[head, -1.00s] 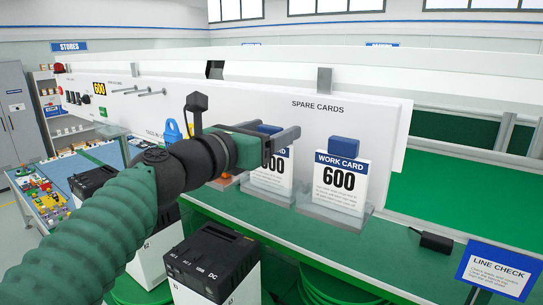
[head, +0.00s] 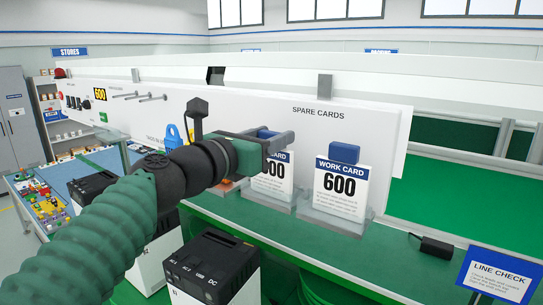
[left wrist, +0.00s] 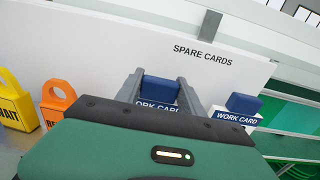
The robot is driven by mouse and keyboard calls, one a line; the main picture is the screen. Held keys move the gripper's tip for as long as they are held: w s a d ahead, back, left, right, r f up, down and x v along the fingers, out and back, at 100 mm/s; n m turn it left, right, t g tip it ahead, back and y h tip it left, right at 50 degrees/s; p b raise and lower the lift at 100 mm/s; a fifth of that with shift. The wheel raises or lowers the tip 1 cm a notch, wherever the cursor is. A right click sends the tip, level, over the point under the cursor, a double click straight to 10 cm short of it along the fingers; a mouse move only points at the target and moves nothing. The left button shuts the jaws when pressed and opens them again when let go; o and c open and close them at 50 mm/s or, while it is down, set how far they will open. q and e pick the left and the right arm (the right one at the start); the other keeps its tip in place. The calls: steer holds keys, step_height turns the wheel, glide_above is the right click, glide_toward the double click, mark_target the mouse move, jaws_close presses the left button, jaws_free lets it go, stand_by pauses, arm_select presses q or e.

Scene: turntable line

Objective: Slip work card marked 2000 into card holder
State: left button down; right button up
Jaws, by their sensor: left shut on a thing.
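A white work card (head: 272,182) with a blue tab stands in the left clear holder (head: 266,199) below the words SPARE CARDS. Only the last digits, 00, show; my gripper hides the rest. My left gripper (head: 279,140) is shut on this card's blue tab. In the left wrist view, its fingers stand on both sides of the tab (left wrist: 161,90), with the header partly covered below. A second work card (head: 340,185), marked 600, stands in the right clear holder (head: 335,220). My right gripper is out of view.
The white board (head: 375,130) rises behind the cards. A black box-shaped device (head: 212,262) stands in front, below my arm. A LINE CHECK sign (head: 497,272) is at lower right. Orange and yellow tags (left wrist: 57,103) show left in the left wrist view.

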arm_select(q)
step_height(320, 180, up, 10)
steer(key=p, duration=0.4)
steer(key=shift+f, duration=0.15)
steer(key=b+v, duration=0.4)
steer(key=v, duration=1.2)
steer(key=shift+s, duration=0.15)
